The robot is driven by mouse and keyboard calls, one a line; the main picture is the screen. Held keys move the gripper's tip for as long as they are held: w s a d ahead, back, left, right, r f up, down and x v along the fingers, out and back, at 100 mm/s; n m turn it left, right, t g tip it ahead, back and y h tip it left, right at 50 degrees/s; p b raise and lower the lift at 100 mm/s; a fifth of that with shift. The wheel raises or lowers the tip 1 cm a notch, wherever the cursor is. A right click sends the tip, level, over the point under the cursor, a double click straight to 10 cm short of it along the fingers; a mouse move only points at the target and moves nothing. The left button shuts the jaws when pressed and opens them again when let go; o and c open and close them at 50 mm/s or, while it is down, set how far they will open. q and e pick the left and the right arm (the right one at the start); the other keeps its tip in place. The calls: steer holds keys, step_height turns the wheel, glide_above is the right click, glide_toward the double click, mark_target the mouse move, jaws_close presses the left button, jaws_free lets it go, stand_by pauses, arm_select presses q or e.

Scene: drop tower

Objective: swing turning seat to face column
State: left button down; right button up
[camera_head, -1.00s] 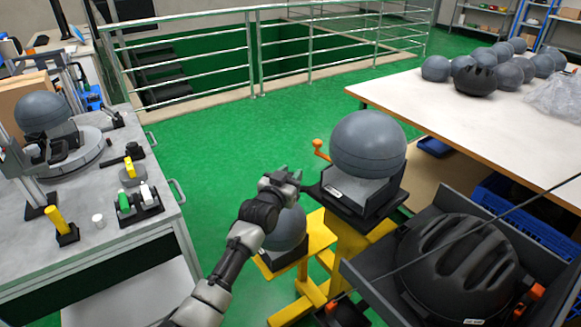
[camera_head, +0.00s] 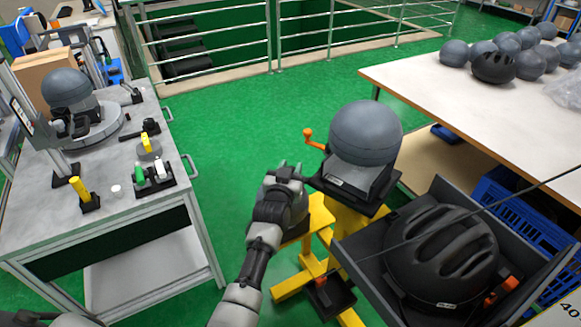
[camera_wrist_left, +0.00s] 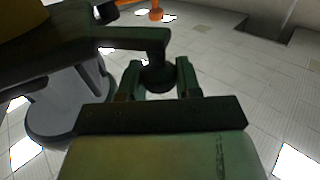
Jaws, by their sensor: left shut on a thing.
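The turning seat (camera_head: 372,207) is a dark square plate on a yellow stand (camera_head: 345,225), bearing a large grey headform (camera_head: 365,132). A dark arm sticks out from its left side. My left gripper (camera_head: 286,172) is at the end of that arm, left of the seat. In the left wrist view, my left gripper (camera_wrist_left: 158,80) has its fingers either side of the round knob (camera_wrist_left: 156,76) at the end of the dark arm (camera_wrist_left: 85,50), shut on it. I cannot tell for sure which upright is the column. My right gripper is not in view.
An orange crank (camera_head: 309,135) sticks out beside the seat. A dark tray (camera_head: 352,243) holding a black helmet (camera_head: 440,255) stands close at the right. A grey bench (camera_head: 105,215) is at left, a white table (camera_head: 450,95) at right. Green floor (camera_head: 235,125) lies open behind.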

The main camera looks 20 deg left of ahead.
arm_select(q)
steer(key=c, duration=0.8)
jaws_free()
steer(key=shift+c, duration=0.2)
steer(key=s, duration=1.1)
steer(key=shift+d, duration=0.4)
